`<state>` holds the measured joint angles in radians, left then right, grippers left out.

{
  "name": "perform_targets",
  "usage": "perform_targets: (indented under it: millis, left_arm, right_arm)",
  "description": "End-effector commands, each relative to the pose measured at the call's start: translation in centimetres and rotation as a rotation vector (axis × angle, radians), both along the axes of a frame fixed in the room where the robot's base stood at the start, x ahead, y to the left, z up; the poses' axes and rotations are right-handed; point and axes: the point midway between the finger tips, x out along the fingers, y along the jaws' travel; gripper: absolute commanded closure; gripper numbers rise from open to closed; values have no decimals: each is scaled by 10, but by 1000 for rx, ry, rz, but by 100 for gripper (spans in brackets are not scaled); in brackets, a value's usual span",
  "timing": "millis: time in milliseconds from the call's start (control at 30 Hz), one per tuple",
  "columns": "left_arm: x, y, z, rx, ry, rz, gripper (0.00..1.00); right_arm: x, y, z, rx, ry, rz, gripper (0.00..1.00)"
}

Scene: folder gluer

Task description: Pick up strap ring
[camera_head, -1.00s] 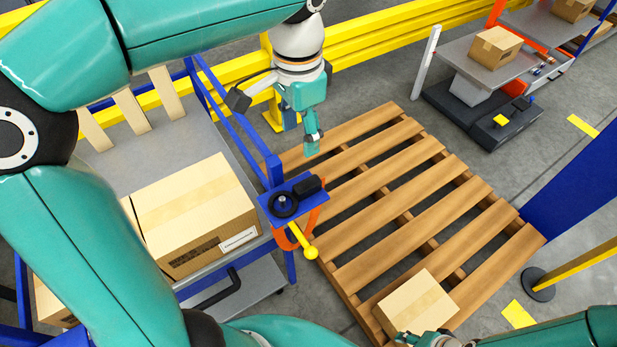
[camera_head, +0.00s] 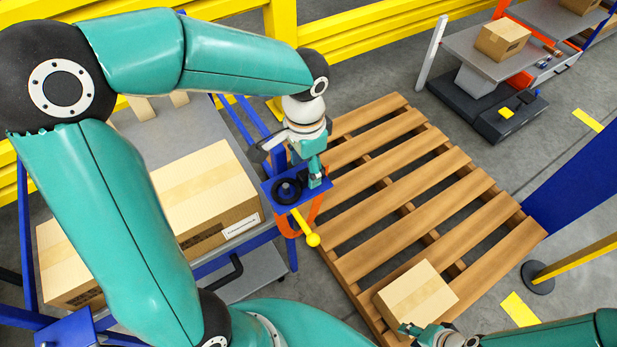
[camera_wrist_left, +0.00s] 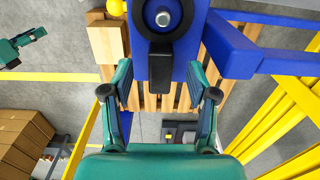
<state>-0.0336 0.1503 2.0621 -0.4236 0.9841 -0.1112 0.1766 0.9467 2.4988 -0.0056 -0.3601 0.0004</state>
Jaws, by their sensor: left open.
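A black ring (camera_head: 287,191) with a black block-shaped tab (camera_wrist_left: 160,70), which I take for the strap ring, lies on a blue plate at the cart's corner. In the left wrist view the ring (camera_wrist_left: 137,22) surrounds an upright metal-tipped peg (camera_wrist_left: 162,17). My left gripper (camera_head: 315,180) is at the tab side of the ring and hides most of the tab in the head view.
The blue plate (camera_head: 268,186) has a yellow-knobbed lever (camera_head: 305,228) and an orange strap (camera_head: 314,212) below. A wooden pallet (camera_head: 400,205) with a small carton (camera_head: 415,290) lies to the right. A large carton (camera_head: 205,195) sits on the cart. Yellow rails (camera_head: 370,38) run behind.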

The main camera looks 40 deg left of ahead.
Motion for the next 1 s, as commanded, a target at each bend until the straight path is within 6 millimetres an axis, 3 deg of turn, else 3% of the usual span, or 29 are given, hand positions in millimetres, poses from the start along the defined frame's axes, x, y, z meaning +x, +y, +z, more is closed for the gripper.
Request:
perform_targets:
  millis: [200,467,833,1000]
  left_arm:
    - [-1,0,-28,1,4,0,42]
    - [-1,0,-31,0,1,1,42]
    - [-1,0,-31,0,1,1,100]
    - [0,0,-30,0,0,1,100]
  right_arm:
    - [0,0,4,0,0,0,60]
    - [0,0,4,0,0,0,60]
    - [0,0,4,0,0,0,60]
    - [0,0,4,0,0,0,60]
